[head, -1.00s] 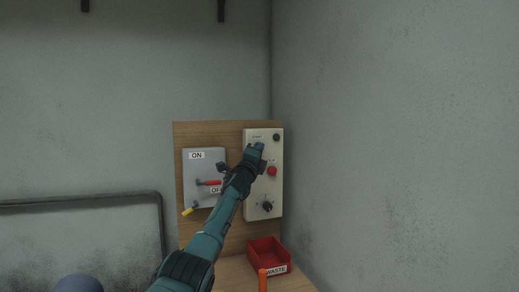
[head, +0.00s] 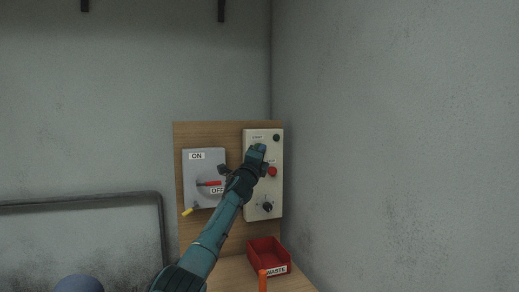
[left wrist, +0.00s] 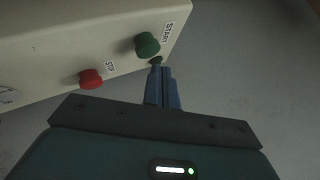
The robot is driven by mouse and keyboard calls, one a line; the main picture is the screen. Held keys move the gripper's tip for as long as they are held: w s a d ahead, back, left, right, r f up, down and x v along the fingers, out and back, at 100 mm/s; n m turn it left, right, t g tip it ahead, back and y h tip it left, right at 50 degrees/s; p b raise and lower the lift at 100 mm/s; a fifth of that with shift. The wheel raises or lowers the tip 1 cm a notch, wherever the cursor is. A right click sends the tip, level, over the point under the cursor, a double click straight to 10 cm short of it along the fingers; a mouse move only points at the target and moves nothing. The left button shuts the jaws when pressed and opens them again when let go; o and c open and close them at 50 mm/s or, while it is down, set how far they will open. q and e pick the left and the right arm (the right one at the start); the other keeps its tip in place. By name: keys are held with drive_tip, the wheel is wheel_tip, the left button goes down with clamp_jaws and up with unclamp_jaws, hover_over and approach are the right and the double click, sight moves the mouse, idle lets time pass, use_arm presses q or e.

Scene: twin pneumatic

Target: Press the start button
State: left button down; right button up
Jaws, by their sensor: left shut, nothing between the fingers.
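The start button is green and stands out beside the START label in the left wrist view (left wrist: 147,44). In the head view my left gripper (head: 258,152) covers the spot below the START label (head: 257,137). The gripper is shut and empty. In the left wrist view its fingertips (left wrist: 160,70) appear just below the green button, over a small dark round fitting (left wrist: 157,60). I cannot tell whether they touch the panel. The cream control panel (head: 250,207) is upright on a wooden board. My right gripper is not in view.
A red stop button (head: 272,171) and a black knob (head: 267,207) sit lower on the panel. A grey switch box (head: 205,168) with a red handle (head: 209,183) is to its left. A red WASTE bin (head: 266,252) stands below. A wall is close on the right.

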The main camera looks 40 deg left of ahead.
use_arm(q)
drive_tip(key=d, duration=0.1)
drive_tip(key=s+d, duration=0.1)
drive_tip(key=d, duration=0.1)
drive_tip(key=s+d+p, duration=0.1)
drive_tip(key=shift+s+d, duration=0.1)
drive_tip(key=shift+d, duration=0.05)
idle(0.6)
